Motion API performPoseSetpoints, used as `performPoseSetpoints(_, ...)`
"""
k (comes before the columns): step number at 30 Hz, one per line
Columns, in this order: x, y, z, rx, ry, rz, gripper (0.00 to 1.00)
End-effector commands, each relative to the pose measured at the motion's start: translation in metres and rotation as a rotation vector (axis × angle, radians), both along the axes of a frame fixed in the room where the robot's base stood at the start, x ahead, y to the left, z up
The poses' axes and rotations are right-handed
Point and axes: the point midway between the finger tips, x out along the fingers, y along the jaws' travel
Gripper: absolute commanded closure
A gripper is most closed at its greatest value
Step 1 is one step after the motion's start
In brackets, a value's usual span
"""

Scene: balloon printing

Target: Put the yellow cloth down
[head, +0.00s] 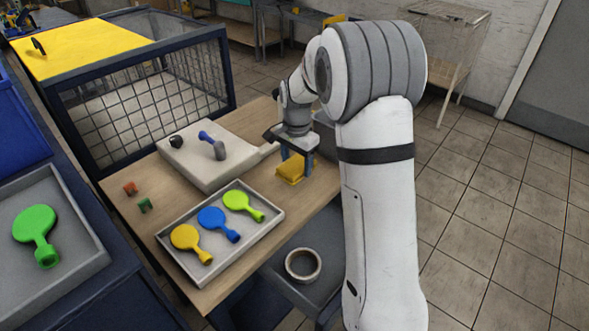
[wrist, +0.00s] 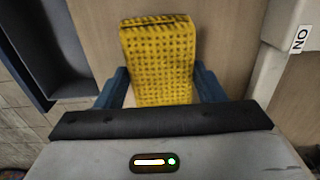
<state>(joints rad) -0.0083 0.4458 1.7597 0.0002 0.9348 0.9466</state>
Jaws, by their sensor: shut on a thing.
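The yellow cloth (wrist: 160,62) is a dotted, folded block between the two blue fingers of my gripper (wrist: 160,88) in the wrist view. The fingers are shut on its sides. In the head view, my gripper (head: 296,168) points down at the right part of the wooden table, with the yellow cloth (head: 290,168) between its fingers. The cloth is low, at or just above the tabletop; I cannot tell whether it touches. My own wrist hides part of it.
A tray (head: 180,268) holds yellow, blue and green paddles in front. Bare wood shows between the tray and cloth.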

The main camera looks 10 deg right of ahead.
Motion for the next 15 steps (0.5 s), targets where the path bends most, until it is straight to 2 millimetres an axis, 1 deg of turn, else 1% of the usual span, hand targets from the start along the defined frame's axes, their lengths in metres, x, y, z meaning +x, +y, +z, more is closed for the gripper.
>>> performPoseSetpoints(7,-0.001,-0.001,-0.032,0.0,0.004,-0.001,0.59)
performPoseSetpoints(9,-0.001,-0.001,-0.035,0.0,0.001,-0.001,0.59)
performPoseSetpoints(15,0.0,-0.001,-0.035,0.0,0.0,-0.002,0.59)
